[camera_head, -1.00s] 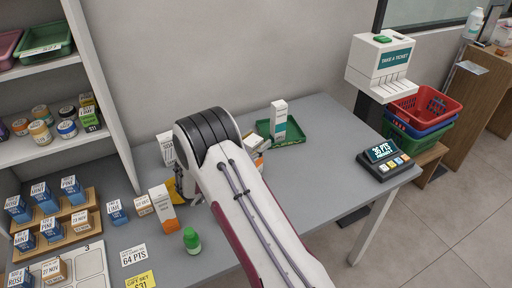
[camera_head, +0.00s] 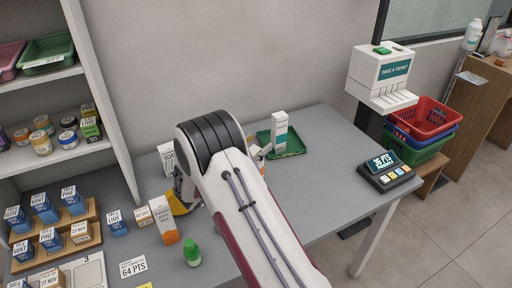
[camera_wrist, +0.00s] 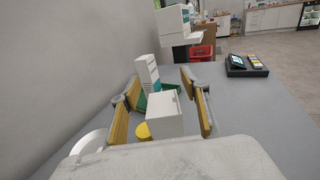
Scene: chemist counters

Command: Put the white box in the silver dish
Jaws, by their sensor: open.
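In the wrist view, a plain white box (camera_wrist: 178,115) stands between the yellow-lined fingers of my gripper (camera_wrist: 160,82). The fingers are open and spread to either side of it, with no clear contact. No silver dish can be made out for certain; a pale curved rim (camera_wrist: 88,142) shows at the wrist view's lower left.
An orange-and-white carton (camera_head: 164,220) and a green-capped bottle (camera_head: 192,252) stand left of my arm. A keypad display (camera_head: 388,172) sits on the right. The counter between tray and display is clear.

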